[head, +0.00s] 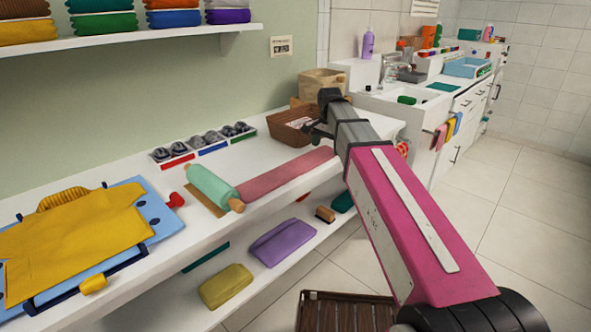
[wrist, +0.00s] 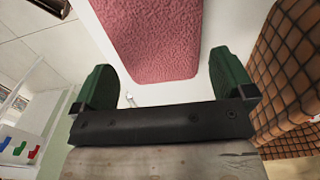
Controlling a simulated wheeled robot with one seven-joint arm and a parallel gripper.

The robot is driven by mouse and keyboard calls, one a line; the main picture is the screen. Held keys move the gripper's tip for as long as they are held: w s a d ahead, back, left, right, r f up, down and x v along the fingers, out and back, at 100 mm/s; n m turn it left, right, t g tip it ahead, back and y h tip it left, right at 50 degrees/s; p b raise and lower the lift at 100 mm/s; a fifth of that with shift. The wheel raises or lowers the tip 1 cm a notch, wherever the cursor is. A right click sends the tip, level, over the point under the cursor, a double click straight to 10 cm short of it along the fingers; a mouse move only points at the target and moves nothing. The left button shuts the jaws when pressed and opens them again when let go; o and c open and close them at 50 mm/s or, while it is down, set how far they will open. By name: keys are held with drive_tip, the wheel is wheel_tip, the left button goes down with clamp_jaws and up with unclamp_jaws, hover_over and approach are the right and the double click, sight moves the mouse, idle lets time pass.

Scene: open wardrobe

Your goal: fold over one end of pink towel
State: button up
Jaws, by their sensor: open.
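The pink towel (head: 285,175) lies flat as a long strip on the white upper shelf. It also shows in the wrist view (wrist: 150,38), with its rounded near end beyond my fingers. My gripper (wrist: 163,72) is open, with two green fingers spread wide and nothing between them. In the head view my gripper (head: 316,130) is above the shelf near the towel's far right end. My arm hides part of that area. Whether the fingers touch the shelf is unclear.
A brown wicker basket (head: 290,127) stands beside the gripper; brown weave fills the right of the wrist view (wrist: 290,70). A mint roll (head: 213,187) lies at the towel's left end. Folded yellow clothing (head: 75,240) lies at left.

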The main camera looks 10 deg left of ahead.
drive_tip(key=shift+f, duration=0.45)
drive_tip(key=shift+f, duration=0.5)
idle(0.3)
drive_tip(key=c, duration=0.4)
drive_tip(key=shift+o, duration=0.2)
